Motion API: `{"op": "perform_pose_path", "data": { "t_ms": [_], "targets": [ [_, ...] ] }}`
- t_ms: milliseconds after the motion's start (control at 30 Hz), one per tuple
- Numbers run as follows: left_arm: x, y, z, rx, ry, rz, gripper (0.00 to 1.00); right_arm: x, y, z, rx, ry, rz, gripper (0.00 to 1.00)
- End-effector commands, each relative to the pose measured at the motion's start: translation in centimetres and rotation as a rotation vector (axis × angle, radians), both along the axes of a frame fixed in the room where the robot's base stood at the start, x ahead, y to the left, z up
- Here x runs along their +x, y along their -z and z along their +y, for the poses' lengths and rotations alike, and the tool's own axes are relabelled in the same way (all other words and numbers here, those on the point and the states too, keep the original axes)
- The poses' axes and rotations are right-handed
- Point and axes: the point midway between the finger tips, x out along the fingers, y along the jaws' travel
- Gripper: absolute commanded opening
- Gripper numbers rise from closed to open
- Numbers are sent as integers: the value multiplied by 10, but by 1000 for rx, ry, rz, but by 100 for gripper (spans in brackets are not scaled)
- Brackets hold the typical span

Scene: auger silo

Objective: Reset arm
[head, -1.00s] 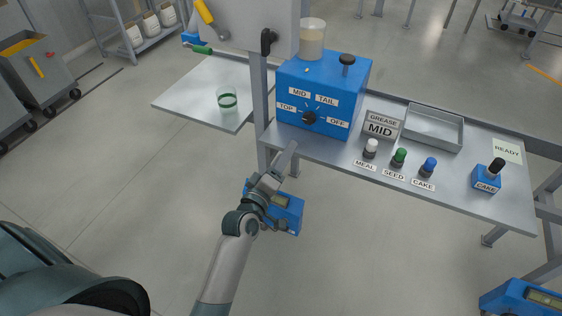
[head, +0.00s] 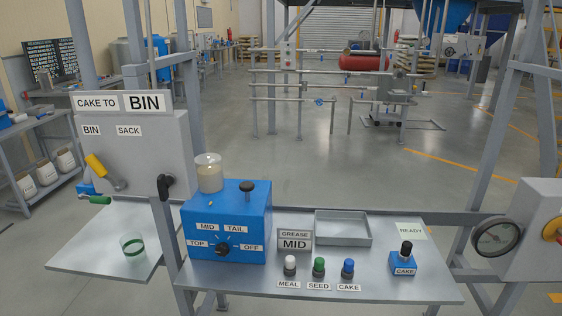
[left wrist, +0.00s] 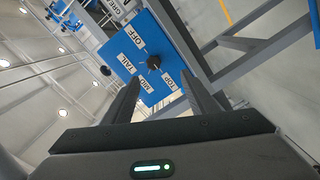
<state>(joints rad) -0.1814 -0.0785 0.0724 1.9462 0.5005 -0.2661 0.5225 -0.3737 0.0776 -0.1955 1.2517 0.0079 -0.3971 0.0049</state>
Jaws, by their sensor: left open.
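My left gripper (left wrist: 161,80) shows only in the left wrist view. Its two dark fingers are apart with nothing between them. Beyond the fingertips is the blue control box (left wrist: 122,52), seen tilted, with its black selector knob (left wrist: 153,62) and the labels MID, TAIL, TOP and OFF. In the head view the blue box (head: 256,212) stands on the grey bench, its knob (head: 222,249) low on the front face. A gap between the fingers and the knob cannot be judged exactly. No arm shows in the head view, and my right gripper is in neither view.
The bench (head: 420,287) holds white, green and blue buttons, a GREASE MID sign (head: 295,241), an empty grey tray (head: 343,228) and a CAKE block (head: 403,262). A side shelf (head: 85,255) carries a green-banded cup (head: 133,244). Grey posts and a lever panel (head: 140,155) stand at left.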

Motion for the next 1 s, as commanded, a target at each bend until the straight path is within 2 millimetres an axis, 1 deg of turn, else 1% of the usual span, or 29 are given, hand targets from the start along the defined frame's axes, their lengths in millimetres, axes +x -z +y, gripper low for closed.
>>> {"op": "perform_pose_path", "data": {
  "t_ms": [167, 200, 267, 300, 367, 400, 467, 500, 567, 600, 667, 700, 767, 800, 900, 1000],
  "targets": [
    [-12, 65, -14, 120, 45, 119, 52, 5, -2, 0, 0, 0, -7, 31],
    [-17, 84, -18, 159, 60, 155, 52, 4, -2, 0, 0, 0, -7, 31],
    [-27, 117, -24, 223, 91, 213, 52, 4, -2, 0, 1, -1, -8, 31],
    [-36, 139, -29, 271, 113, 254, 52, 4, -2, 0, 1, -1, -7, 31],
    [-50, 174, -34, 344, 150, 314, 52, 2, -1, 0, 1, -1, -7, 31],
    [-62, 197, -38, 391, 178, 354, 52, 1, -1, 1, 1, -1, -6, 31],
    [-81, 230, -42, 463, 222, 413, 52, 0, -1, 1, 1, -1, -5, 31],
    [-95, 251, -45, 511, 253, 449, 52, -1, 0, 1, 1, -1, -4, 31],
    [-117, 282, -47, 582, 302, 505, 52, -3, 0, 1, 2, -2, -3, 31],
    [-133, 302, -49, 629, 337, 540, 52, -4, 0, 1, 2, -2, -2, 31],
    [-158, 331, -50, 698, 390, 589, 52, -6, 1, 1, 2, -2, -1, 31],
    [-176, 349, -50, 744, 428, 622, 52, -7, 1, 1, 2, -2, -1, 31],
    [-203, 375, -49, 810, 487, 670, 52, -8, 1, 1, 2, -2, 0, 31],
    [-221, 390, -48, 852, 525, 697, 52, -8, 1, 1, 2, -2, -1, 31],
    [-261, 421, -44, 940, 611, 753, 52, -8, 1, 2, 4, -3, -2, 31],
    [-291, 441, -41, 1006, 678, 791, 52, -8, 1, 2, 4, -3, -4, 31]
  ]
}}
